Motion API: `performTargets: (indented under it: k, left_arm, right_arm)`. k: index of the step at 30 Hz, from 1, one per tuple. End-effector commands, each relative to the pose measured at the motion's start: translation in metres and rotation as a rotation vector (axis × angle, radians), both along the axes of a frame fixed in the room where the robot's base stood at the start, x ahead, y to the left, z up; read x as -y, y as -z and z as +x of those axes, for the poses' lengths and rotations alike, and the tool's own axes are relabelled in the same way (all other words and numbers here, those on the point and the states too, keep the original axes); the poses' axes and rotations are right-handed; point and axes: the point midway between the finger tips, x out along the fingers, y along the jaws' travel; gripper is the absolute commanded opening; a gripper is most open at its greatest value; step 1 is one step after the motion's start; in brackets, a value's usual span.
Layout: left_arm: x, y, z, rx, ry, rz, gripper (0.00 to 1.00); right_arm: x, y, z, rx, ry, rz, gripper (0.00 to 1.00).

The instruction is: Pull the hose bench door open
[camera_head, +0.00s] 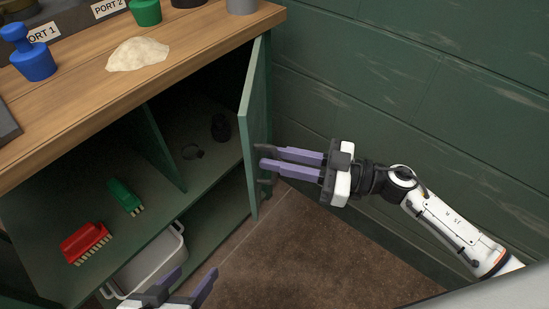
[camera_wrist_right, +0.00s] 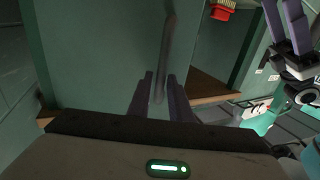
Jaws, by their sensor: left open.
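The green hose bench door (camera_head: 256,125) stands swung well out from the cabinet front. Its dark bar handle (camera_head: 266,181) is on the door's right-hand face. My right gripper (camera_head: 270,158) reaches in from the right at the handle, its fingers close together. My left gripper (camera_head: 195,275) is open and empty at the bottom of the head view, apart from the door. It also shows in the right wrist view (camera_wrist_right: 288,30).
The wooden benchtop (camera_head: 200,50) holds a pale powder heap (camera_head: 138,54) and a blue plug (camera_head: 35,62). Inside are a red brush (camera_head: 85,242), a green brush (camera_head: 125,196) and a grey bin (camera_head: 150,265). A green wall (camera_head: 420,90) bounds the right; brown floor (camera_head: 310,250) is clear.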

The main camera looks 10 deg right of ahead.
Motion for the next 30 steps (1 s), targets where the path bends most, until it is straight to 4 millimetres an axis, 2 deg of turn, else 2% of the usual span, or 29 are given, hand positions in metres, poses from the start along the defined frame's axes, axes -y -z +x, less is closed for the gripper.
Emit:
performTargets:
  k: [11,15,23,26,29,30]
  left_arm:
    - [0.002,0.001,-0.001,-0.009,0.007,0.001,0.58]
    - [0.002,0.001,0.0,-0.007,0.008,0.001,0.58]
    - [0.002,0.0,0.001,-0.002,0.009,0.002,0.58]
    - [0.002,0.004,0.0,-0.006,0.013,0.003,0.58]
    - [0.003,0.009,-0.001,-0.019,0.022,0.007,0.58]
    - [0.005,0.008,0.001,-0.021,0.033,0.009,0.58]
  right_arm:
    - [-0.007,0.0,0.004,0.0,0.001,-0.001,0.18]
    - [-0.007,0.0,0.004,0.0,0.0,-0.001,0.0]
    - [-0.005,0.001,0.004,0.0,-0.004,-0.003,0.0]
    - [0.004,0.004,0.004,-0.001,-0.036,-0.009,0.0]
    - [0.027,0.006,0.003,-0.004,-0.094,-0.015,0.0]
    - [0.042,0.007,0.001,-0.006,-0.115,-0.016,0.0]
